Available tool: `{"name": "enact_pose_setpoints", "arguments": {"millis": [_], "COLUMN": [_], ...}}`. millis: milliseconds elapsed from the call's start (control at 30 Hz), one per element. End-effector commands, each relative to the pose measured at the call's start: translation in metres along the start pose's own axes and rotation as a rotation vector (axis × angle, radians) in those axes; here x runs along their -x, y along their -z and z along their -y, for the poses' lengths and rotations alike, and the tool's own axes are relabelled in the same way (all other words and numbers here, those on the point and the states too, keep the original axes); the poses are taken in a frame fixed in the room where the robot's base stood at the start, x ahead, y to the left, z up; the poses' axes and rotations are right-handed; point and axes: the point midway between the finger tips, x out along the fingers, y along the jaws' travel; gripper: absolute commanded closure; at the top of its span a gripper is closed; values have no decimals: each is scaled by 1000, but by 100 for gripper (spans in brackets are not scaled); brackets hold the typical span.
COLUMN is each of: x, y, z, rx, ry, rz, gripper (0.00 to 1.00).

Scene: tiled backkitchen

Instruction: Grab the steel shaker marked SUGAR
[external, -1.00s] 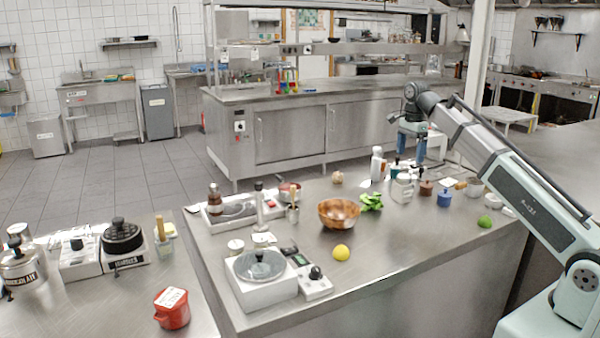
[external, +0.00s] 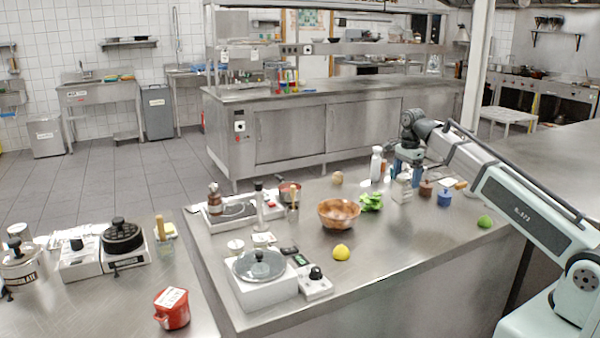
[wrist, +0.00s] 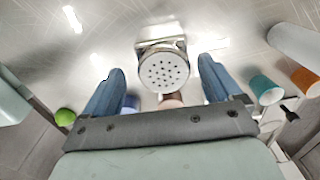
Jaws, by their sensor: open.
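A steel shaker with a round, perforated top (wrist: 162,70) shows in the wrist view, just ahead of and between my fingertips. In the external view the shaker (external: 402,189) stands on the steel counter, right of the green lettuce. No SUGAR lettering can be read on it. My gripper (external: 407,167) is open above the shaker, and its fingers partly overlap the shaker's top in the external view. In the wrist view my gripper's blue fingers (wrist: 160,72) lie on either side of the shaker, with gaps on both sides and nothing held.
Close by on the counter (external: 410,235) are a white bottle (external: 376,163), green lettuce (external: 371,202), a brown pot (external: 426,188), a blue pot (external: 444,198) and a lime (external: 485,222). A wooden bowl (external: 339,214) stands farther left. The counter in front of the shaker is clear.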

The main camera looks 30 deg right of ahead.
Motion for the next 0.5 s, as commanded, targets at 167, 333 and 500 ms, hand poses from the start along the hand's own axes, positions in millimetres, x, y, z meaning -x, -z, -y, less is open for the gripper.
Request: {"name": "enact_pose_setpoints", "arguments": {"millis": [167,333,500], "x": [-20,-39,-44], "y": [-5,-5,-5], "z": [5,4,5], "rx": [0,0,0], "ry": [-2,-2,-1], "rz": [0,0,0], "gripper": [8,8,8]}}
